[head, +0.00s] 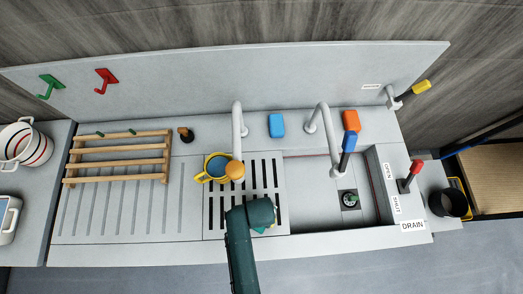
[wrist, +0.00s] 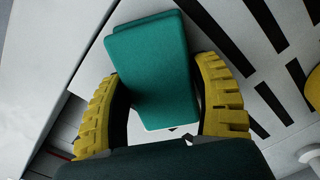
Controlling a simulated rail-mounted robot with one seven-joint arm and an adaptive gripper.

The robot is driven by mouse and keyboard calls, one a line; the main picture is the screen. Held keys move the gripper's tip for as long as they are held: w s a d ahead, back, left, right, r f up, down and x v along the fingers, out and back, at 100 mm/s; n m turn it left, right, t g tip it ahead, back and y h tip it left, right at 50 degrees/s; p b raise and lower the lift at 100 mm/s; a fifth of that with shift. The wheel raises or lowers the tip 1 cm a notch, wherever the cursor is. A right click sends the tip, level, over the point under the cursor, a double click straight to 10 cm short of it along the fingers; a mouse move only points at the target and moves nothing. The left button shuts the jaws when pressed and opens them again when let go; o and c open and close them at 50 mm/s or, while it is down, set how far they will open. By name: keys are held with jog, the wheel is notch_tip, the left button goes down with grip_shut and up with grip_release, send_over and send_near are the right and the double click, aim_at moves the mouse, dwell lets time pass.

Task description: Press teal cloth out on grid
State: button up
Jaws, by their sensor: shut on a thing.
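The teal cloth (wrist: 150,70) is a folded pad of at least two layers, between the two yellow fingers of my gripper (wrist: 160,80) in the wrist view. My gripper is shut on it. The slotted grid (head: 217,211) is left of the sink basin in the head view, and its dark slots show beside the cloth in the wrist view (wrist: 240,68). My gripper (head: 264,228) is over the grid's front right part in the head view, where my arm hides most of the cloth. I cannot tell whether the cloth touches the grid.
A yellow mug (head: 213,168) stands on the grid's back left, under a tap (head: 238,130). A second tap (head: 323,125) with a blue-handled lever stands by the basin (head: 305,190). Blue (head: 276,125) and orange (head: 350,120) sponges lie behind. A wooden rack (head: 120,160) is left.

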jog(key=shift+s+f, duration=0.2)
notch_tip(320, 180, up, 8)
jog(key=p, duration=0.8)
jog(key=shift+w+f, duration=0.15)
jog(key=shift+f, duration=0.2)
